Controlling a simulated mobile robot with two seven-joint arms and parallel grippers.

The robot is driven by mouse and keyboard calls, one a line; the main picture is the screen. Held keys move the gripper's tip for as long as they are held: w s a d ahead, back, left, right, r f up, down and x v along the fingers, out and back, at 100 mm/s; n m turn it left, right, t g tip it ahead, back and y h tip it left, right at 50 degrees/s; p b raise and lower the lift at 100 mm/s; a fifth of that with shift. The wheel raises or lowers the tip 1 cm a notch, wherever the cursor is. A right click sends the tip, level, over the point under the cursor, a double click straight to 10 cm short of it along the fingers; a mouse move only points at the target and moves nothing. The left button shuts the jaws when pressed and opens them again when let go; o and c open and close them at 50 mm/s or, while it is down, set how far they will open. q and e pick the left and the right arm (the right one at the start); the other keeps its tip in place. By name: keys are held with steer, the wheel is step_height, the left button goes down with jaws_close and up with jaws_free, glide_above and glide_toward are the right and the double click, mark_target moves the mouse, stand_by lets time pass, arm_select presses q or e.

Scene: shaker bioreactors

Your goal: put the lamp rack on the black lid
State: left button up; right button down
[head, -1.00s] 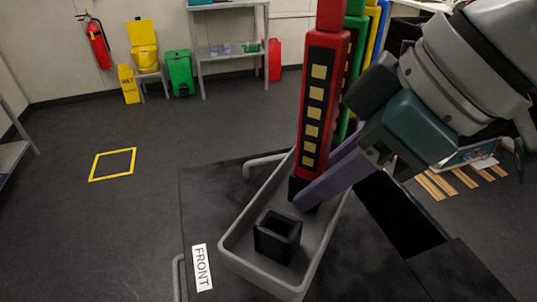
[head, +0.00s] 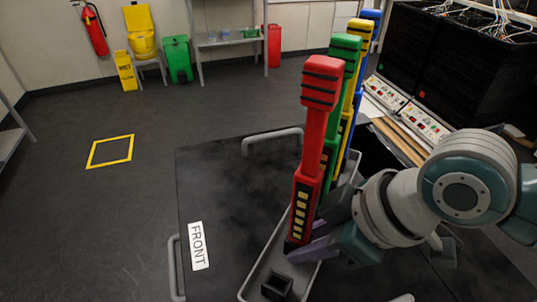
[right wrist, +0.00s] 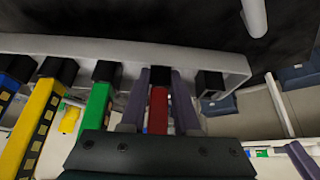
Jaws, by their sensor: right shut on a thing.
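The lamp rack (head: 299,271) is a long grey tray with black sockets. A red lamp (head: 310,150), a green, a yellow and a blue one stand upright in it; the front socket (head: 277,287) is empty. The rack is over the black lid (head: 225,175), which has grey handles and a FRONT label; I cannot tell whether it touches. My right gripper (head: 313,249) is shut on the rack at the red lamp's foot. In the right wrist view its purple fingers (right wrist: 160,80) lie either side of that foot. My left gripper is out of view.
Black cabinets (head: 455,65) with control panels (head: 425,122) stand at the back right. The lid's left part is bare. The floor on the left is open around a yellow square (head: 110,151). A shelf (head: 235,40) and bins line the far wall.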

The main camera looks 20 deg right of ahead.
steer(key=shift+f+b, duration=0.3)
steer(key=shift+f, duration=1.05)
steer(key=shift+f, duration=0.15)
steer(key=c, duration=0.6)
jaws_free()
steer(key=shift+c, duration=0.2)
